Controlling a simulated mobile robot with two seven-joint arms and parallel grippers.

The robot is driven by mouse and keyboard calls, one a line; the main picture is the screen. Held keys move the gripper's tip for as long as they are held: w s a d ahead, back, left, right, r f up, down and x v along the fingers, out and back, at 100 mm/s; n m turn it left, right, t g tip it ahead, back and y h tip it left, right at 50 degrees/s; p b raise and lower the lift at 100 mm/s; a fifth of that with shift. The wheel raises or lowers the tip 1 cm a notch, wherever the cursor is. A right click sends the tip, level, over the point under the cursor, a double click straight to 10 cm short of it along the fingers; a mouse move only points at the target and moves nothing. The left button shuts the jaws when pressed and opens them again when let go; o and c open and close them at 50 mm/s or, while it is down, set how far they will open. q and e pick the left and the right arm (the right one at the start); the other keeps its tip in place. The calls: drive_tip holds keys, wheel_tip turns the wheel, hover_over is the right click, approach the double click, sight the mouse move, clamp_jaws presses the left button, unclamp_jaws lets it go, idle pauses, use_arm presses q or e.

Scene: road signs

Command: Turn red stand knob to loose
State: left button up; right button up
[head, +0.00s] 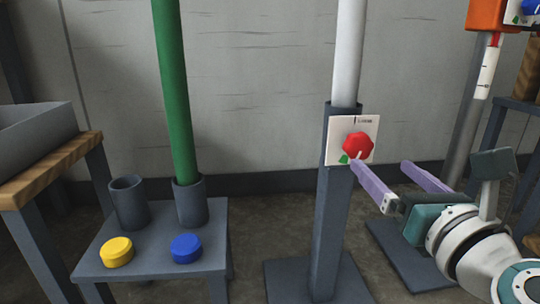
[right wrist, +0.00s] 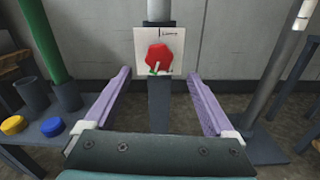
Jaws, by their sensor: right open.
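The red knob (head: 357,146) sits on a white plate (head: 338,138) fixed to the dark stand post (head: 331,220), which holds a white pole. A white pointer mark and a bit of green show at the knob's lower edge. In the right wrist view the knob (right wrist: 159,55) lies ahead, between the finger lines. My right gripper (head: 382,162) is open, with its purple fingers spread apart just right of the knob in the head view. In the right wrist view the gripper (right wrist: 159,82) has nothing between its fingers. My left gripper is not in view.
A low grey table (head: 150,262) at left carries yellow (head: 117,251) and blue (head: 186,248) knobs and two tube sockets, one holding a green pole (head: 174,90). A grey bin (head: 35,135) stands far left. Another pole with an orange box (head: 488,15) stands at right.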

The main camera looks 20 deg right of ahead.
sight(362, 148)
drive_tip(key=b+x, duration=0.2)
drive_tip(key=x, duration=0.7)
drive_tip(key=shift+w, duration=0.15)
drive_tip(key=shift+r, duration=0.1)
drive_tip(key=c, duration=1.4)
